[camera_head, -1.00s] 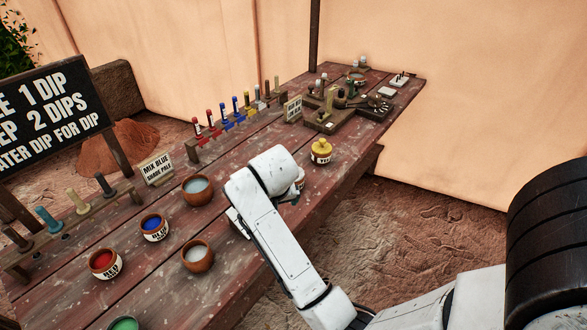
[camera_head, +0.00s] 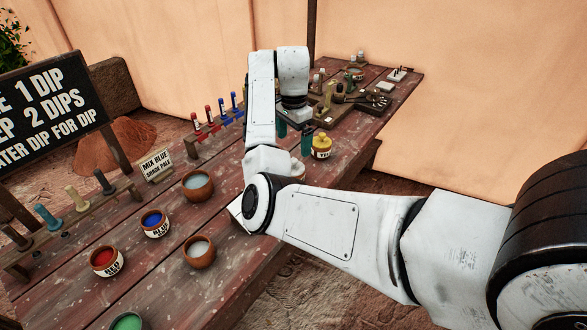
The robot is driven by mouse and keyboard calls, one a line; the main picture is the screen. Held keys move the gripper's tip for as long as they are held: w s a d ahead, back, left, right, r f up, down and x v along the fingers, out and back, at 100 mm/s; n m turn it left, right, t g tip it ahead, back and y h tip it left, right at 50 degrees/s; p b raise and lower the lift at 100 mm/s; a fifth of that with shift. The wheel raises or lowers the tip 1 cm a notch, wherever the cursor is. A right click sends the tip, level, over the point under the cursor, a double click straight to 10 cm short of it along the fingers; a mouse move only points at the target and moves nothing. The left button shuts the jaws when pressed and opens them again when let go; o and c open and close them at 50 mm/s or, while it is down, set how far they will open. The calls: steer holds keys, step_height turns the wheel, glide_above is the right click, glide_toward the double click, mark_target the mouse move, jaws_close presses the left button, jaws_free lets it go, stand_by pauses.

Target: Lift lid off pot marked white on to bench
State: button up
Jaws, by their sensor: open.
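I cannot make out a pot marked white; my arm covers part of the bench where it may stand. A yellow lidded pot (camera_head: 321,147) with a label stands on the wooden bench (camera_head: 225,280), right of my arm. My gripper (camera_head: 294,135) points down over the bench just left of this pot. Its two teal fingers are apart, with nothing seen between them. Whether the fingertips touch anything is hard to tell.
Open pots of red (camera_head: 105,261), blue (camera_head: 154,223) and green (camera_head: 127,322) stand at the near left, with two pale-filled bowls (camera_head: 198,185) (camera_head: 199,251). A "MIX BLUE" sign (camera_head: 156,166) and brush racks line the back edge. Wooden blocks and tools crowd the far end.

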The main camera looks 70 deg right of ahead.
mark_target(294, 160)
steer(key=f, duration=0.4)
steer(key=f+p, duration=0.1)
steer(key=f, duration=0.4)
steer(key=shift+d, duration=0.2)
steer(key=shift+c, duration=0.5)
steer(key=shift+r, duration=0.1)
steer(key=c, duration=1)
steer(key=shift+r, duration=0.55)
step_height(294, 160, up, 2)
steer(key=shift+w+r+b, duration=0.1)
steer(key=shift+b, duration=0.3)
steer(key=s+r+p, duration=0.1)
steer(key=s+r, duration=0.2)
steer(key=s, duration=0.1)
steer(key=s+r+p, duration=0.1)
steer(key=s+r, duration=0.2)
steer(key=s, duration=0.2)
steer(key=s+r+p, duration=0.1)
steer(key=s+r, duration=0.2)
steer(key=s, duration=0.2)
steer(key=shift+d+r+p, duration=0.2)
steer(key=shift+r+p, duration=0.1)
steer(key=shift+r, duration=0.05)
